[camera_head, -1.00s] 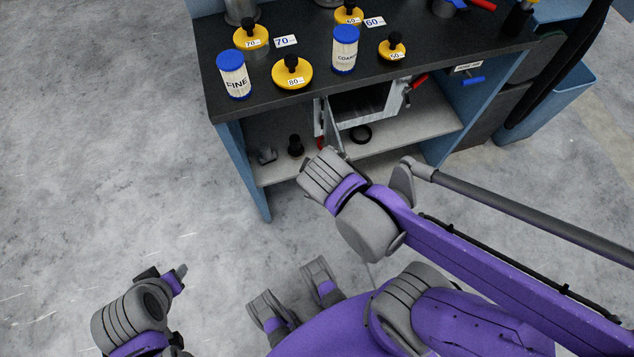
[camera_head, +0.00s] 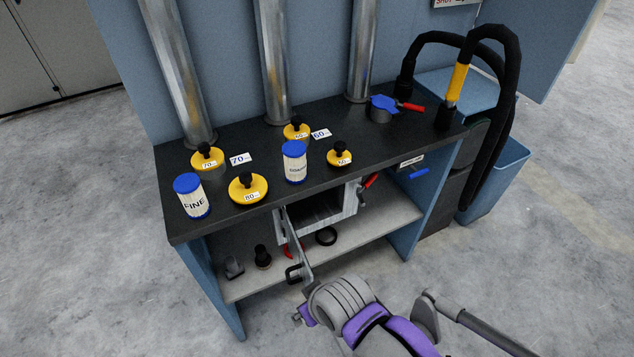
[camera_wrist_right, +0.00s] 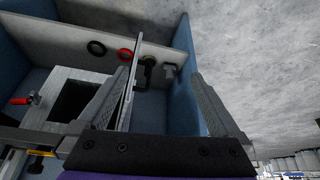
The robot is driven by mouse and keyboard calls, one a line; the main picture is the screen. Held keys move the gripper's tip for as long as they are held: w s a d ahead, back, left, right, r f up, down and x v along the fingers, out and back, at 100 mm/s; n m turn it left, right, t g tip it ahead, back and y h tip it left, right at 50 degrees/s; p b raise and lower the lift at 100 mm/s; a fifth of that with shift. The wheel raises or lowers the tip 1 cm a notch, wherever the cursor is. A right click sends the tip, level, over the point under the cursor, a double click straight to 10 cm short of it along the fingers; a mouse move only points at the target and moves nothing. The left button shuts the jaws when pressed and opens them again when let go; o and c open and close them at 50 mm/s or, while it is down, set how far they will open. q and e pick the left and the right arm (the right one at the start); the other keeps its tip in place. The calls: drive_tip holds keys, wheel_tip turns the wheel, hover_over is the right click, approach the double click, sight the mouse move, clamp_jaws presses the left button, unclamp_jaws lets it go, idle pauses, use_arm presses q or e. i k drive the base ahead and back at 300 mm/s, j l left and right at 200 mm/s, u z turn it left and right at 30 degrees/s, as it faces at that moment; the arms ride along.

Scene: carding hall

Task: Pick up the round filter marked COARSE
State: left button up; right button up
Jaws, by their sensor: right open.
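The round filter marked COARSE (camera_head: 294,168) is a white cylinder with a blue cap. It stands upright on the dark bench top (camera_head: 375,150) in the head view, between yellow knobbed discs. My right gripper (camera_head: 302,312) is below and in front of the bench, well apart from the filter. Its fingers are mostly hidden in the head view. In the right wrist view my right gripper (camera_wrist_right: 157,78) is open, with a thin metal door (camera_wrist_right: 130,75) showing between its fingers; I cannot tell whether they touch. My left gripper is out of view.
A similar filter marked FINE (camera_head: 192,198) stands at the bench's left front. Yellow discs marked 80 (camera_head: 240,188) and 70 (camera_head: 207,163) are nearby. The metal box (camera_head: 325,210) under the bench has its door open. Metal pipes (camera_head: 275,60) rise behind.

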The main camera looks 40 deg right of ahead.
sight(295, 152)
drive_tip(key=l+z, duration=0.15)
drive_tip(key=z, duration=0.3)
drive_tip(key=k+l+z, duration=0.1)
drive_tip(key=l+z, duration=0.15)
drive_tip(key=z, duration=0.15)
